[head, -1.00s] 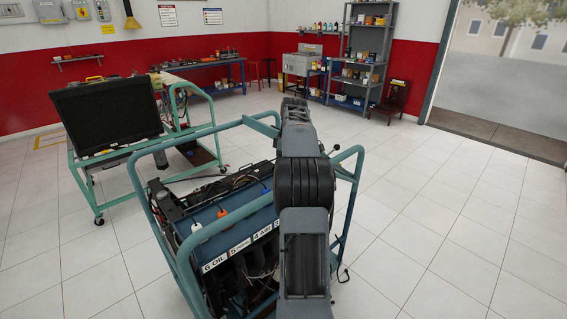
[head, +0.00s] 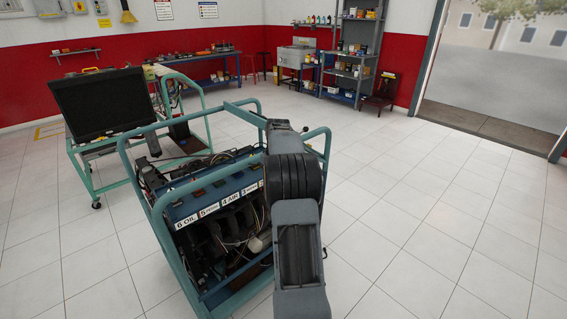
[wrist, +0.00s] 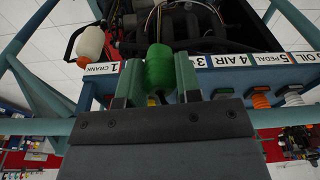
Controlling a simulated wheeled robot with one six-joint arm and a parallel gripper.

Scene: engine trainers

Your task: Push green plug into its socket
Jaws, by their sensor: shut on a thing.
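My gripper (wrist: 158,88) is shut on the green plug (wrist: 158,68), a ribbed cylinder between its two fingers in the wrist view. The plug is in front of the blue panel (wrist: 226,77) of the engine trainer, between the labels "1 CRANK" and "3". The plug and gripper cover the spot between those labels, so the socket there is hidden. I cannot tell whether the plug touches the panel. In the head view my arm hides the gripper and plug; the trainer's panel (head: 197,193) shows left of the arm.
The trainer's teal frame (head: 160,215) surrounds the engine. A monitor cart (head: 105,105) stands behind it; the floor at right is clear.

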